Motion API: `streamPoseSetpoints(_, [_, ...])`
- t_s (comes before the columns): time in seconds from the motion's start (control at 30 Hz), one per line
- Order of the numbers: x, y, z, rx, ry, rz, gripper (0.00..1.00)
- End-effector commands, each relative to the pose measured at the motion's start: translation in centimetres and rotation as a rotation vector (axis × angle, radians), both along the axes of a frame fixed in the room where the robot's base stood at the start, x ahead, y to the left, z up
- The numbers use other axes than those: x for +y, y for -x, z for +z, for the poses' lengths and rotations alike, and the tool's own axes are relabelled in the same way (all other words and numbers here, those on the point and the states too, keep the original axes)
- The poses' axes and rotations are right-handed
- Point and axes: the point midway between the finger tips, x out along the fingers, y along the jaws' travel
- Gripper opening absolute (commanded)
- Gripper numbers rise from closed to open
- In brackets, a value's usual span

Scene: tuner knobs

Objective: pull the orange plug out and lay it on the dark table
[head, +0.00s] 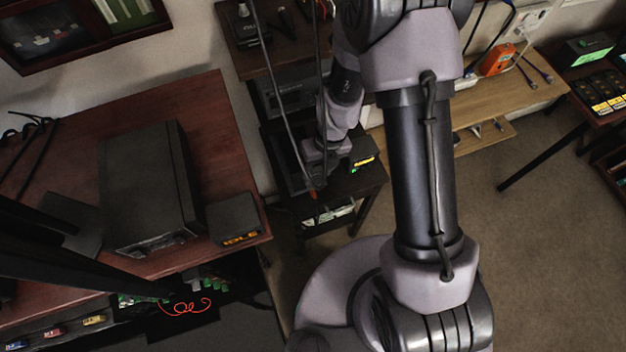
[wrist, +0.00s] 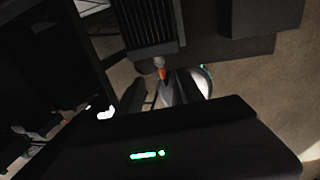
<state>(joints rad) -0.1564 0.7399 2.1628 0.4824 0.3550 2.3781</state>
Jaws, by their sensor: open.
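A small orange plug (wrist: 161,73) with a pale end shows in the wrist view, just below a dark ribbed housing; I cannot tell how deep it sits. In the head view a small orange spot (head: 312,193) shows just below my gripper (head: 314,178), probably the same plug. My gripper is over the dark table (head: 372,180), close to the plug. Its fingers are small and dark there, and any contact with the plug is hidden. My gripper is open.
A black box with a yellow-lit display (head: 363,153) stands beside my gripper. Two dark cables (head: 283,110) hang past it. In the wrist view a dark box with green lights (wrist: 150,155) fills the foreground. A red-brown desk (head: 215,105) stands at left.

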Motion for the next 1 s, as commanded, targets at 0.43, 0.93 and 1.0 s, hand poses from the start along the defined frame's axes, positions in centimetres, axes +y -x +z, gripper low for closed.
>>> streamPoseSetpoints(0.43, [1.3, 0.4, -8.3, -0.001, 0.0, 0.002, 0.45])
streamPoseSetpoints(0.93, [1.4, 0.4, -8.3, -0.001, 0.0, 0.001, 0.0])
streamPoseSetpoints(1.0, [1.4, 0.4, -8.3, -0.001, 0.0, 0.002, 0.0])
